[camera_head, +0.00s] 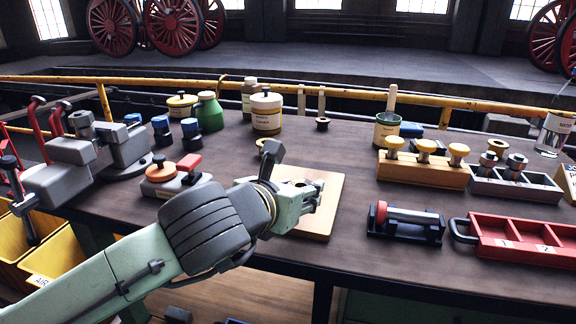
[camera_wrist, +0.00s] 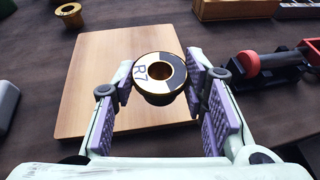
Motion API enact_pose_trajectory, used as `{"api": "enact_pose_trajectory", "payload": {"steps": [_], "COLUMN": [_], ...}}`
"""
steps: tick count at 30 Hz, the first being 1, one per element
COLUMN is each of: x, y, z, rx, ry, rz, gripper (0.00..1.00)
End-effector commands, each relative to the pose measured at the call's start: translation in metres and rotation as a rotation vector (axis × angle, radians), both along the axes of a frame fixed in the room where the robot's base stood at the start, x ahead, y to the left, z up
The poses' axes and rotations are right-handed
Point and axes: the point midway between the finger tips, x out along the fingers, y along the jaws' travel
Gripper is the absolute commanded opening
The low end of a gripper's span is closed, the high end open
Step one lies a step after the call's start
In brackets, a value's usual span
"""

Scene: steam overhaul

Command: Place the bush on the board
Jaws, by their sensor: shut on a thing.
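The bush, a brass flanged ring marked R7 (camera_wrist: 158,76), is between the purple pads of my gripper (camera_wrist: 165,95) in the wrist view. My gripper is shut on it and holds it over the wooden board (camera_wrist: 85,95). The gap between bush and board is hard to judge. In the head view my gripper (camera_head: 308,194) is above the pale square board (camera_head: 326,208), and I cannot make out the bush clearly there. Another brass bush (camera_wrist: 69,14) lies on the bench beyond the board's far left corner.
A roller on a black stand (camera_head: 405,222) and a red compartment tray (camera_head: 520,240) stand to the right. Behind them is a wooden block with brass knobs (camera_head: 422,172). An orange-topped device (camera_head: 172,176) and a vise (camera_head: 95,155) stand to the left. Cans and bottles line the back.

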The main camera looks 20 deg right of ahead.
Motion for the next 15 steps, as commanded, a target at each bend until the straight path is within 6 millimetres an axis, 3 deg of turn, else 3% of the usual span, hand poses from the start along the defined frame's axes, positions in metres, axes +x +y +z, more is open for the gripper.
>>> {"api": "enact_pose_trajectory", "payload": {"steps": [1,7,12,15], "x": [0.005,0.020,0.066,0.084], "y": [0.000,-0.006,-0.016,-0.020], "z": [0.011,0.009,-0.003,-0.005], "rx": [-0.004,-0.002,-0.003,-0.003], "ry": [0.002,0.001,0.000,-0.001], "rz": [0.001,-0.002,0.000,-0.001], "gripper": [0.03,0.03,0.03,0.03]}}
